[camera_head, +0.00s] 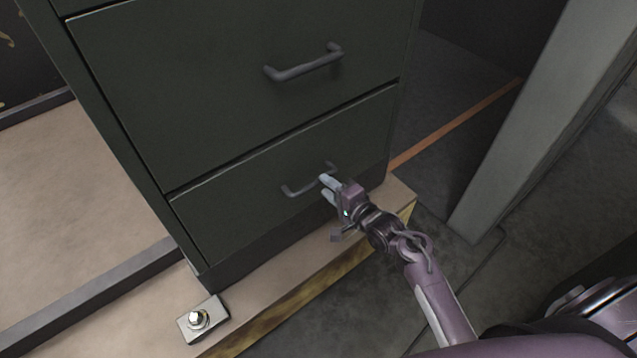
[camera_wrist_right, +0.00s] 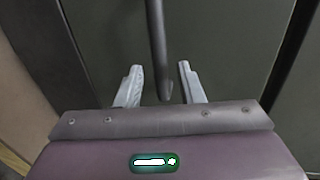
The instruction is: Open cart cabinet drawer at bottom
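The dark green cabinet has a bottom drawer (camera_head: 240,205) with a grey bar handle (camera_head: 300,188). The drawer front looks flush with the cabinet. My right gripper (camera_head: 327,186) is at the right part of this handle. In the right wrist view the handle (camera_wrist_right: 157,45) runs between the two open fingers (camera_wrist_right: 160,85), with a gap visible on each side. Whether the fingertips touch the drawer front cannot be told. My left gripper is not in view.
A drawer above (camera_head: 240,75) has its own handle (camera_head: 304,64) and is shut. The cabinet stands on a beige platform with a yellow edge (camera_head: 300,300). A bolted plate (camera_head: 203,319) lies at its front corner. A grey post (camera_head: 545,125) stands at the right.

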